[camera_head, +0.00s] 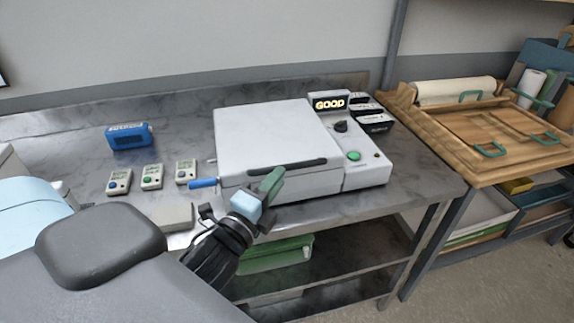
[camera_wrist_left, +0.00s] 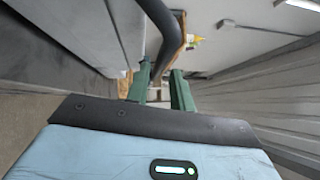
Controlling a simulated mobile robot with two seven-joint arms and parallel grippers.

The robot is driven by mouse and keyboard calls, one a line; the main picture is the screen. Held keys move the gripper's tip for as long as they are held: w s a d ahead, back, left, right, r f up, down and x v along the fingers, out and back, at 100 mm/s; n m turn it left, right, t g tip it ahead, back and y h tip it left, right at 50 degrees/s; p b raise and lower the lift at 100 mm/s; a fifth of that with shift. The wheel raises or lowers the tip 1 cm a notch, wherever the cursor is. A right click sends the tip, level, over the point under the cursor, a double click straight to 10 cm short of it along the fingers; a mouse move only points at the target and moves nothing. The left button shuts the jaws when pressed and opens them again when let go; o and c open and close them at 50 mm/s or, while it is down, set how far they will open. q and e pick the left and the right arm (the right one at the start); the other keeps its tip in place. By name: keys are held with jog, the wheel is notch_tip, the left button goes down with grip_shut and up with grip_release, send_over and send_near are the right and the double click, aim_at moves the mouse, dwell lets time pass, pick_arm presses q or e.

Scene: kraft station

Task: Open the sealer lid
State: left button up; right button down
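The sealer (camera_head: 365,172) is a light grey box on the steel bench, with its flat lid (camera_head: 262,130) down. A black bar handle (camera_head: 300,163) runs along the lid's front edge. My left gripper (camera_head: 270,181), with green fingers, is at the front of the sealer, just below the handle's middle. In the left wrist view its fingers (camera_wrist_left: 160,88) are apart, and the dark curved handle (camera_wrist_left: 168,30) passes just beyond and partly between their tips. Whether they touch it I cannot tell. My right gripper is not in view.
Several small grey devices and a blue box (camera_head: 129,136) are on the bench left.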

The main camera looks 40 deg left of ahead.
aim_at(288, 167)
pick_arm(q)
jog(key=shift+w+a+r+p, duration=0.1)
jog(key=shift+w+r+p, duration=0.1)
jog(key=shift+w, duration=1.1)
jog(key=shift+w+a+r+p, duration=0.1)
jog(key=shift+w+r+p, duration=0.05)
jog(key=shift+w, duration=1.15)
jog(key=shift+c, duration=0.4)
grip_shut()
